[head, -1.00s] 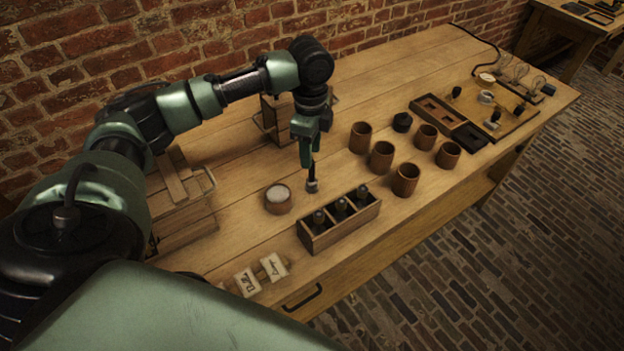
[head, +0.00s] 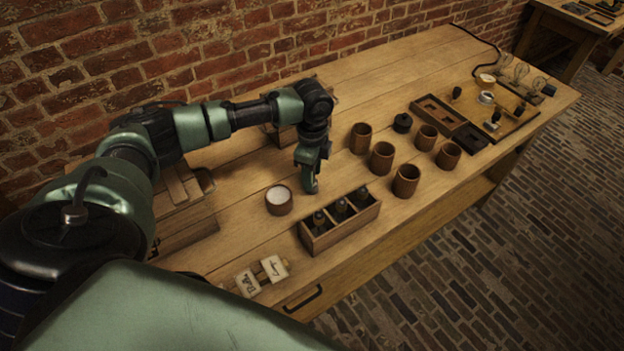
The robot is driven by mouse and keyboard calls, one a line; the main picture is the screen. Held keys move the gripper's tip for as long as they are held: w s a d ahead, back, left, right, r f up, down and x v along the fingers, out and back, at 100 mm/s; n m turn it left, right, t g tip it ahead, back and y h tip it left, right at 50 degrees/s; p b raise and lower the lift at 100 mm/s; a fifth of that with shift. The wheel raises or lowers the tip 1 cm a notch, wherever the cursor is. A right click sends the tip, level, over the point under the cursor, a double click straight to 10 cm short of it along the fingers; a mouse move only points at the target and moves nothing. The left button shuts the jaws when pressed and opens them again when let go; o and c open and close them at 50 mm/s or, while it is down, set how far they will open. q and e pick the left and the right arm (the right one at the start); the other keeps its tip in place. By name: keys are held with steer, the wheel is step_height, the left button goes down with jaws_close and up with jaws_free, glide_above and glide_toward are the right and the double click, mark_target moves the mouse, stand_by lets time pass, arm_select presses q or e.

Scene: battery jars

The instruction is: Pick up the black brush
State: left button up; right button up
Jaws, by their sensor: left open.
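My left gripper (head: 309,188) points down low over the table, between the round cup with the white top and the three-compartment box. Its jaws are open. The black brush is hidden now, behind or between the fingers, where it stood upright earlier. I cannot tell whether the fingers touch it. My right gripper is out of view.
The round cup (head: 279,199) is just left of the gripper, and the divided box (head: 322,242) with dark bottles is close in front. Several brown wooden cups (head: 382,158) stand to the right. Lettered cards (head: 248,283) lie near the front edge. A brick wall bounds the back.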

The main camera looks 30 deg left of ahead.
arm_select(q)
jaws_close()
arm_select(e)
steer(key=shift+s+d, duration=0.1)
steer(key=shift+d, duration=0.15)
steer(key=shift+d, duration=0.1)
